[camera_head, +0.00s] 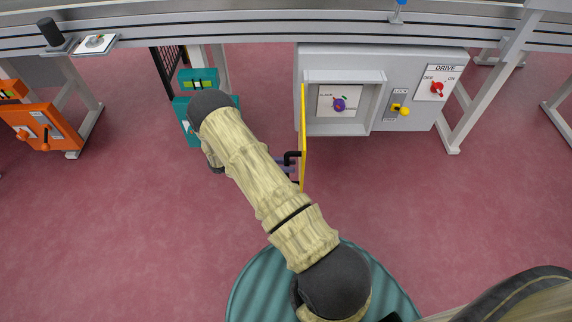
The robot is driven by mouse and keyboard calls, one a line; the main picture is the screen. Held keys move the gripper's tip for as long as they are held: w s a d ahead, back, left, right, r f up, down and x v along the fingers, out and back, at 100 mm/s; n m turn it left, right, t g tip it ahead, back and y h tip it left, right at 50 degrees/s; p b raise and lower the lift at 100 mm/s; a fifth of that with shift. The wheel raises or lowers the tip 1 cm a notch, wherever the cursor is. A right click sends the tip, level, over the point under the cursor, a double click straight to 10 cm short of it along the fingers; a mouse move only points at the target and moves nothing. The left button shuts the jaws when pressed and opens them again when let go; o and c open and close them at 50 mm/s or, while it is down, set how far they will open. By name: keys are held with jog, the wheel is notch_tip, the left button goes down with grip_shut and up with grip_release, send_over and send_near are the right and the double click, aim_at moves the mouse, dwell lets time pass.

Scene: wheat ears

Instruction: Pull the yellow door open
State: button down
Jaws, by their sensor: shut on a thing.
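The yellow door (303,125) stands open at about a right angle to the grey cabinet (420,62), seen nearly edge-on. The recess (361,90) behind it is uncovered, with a purple knob (339,104) on a white plate inside. My gripper (289,163) is at the left side of the door, at its dark handle (293,156), and is shut on it. My arm hides most of the gripper, so the fingertips show poorly.
A yellow lock knob (404,111) and a red drive switch (437,88) are right of the recess. A teal box (187,122) stands behind my arm, and an orange box (40,127) is at far left. A grey rail (250,28) crosses the top. Floor right of the door is clear.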

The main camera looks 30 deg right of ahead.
jog(key=c, duration=1.7)
grip_release()
jog(key=shift+w+d, duration=0.1)
jog(key=shift+p+v, duration=0.8)
jog(key=shift+v, duration=7.9)
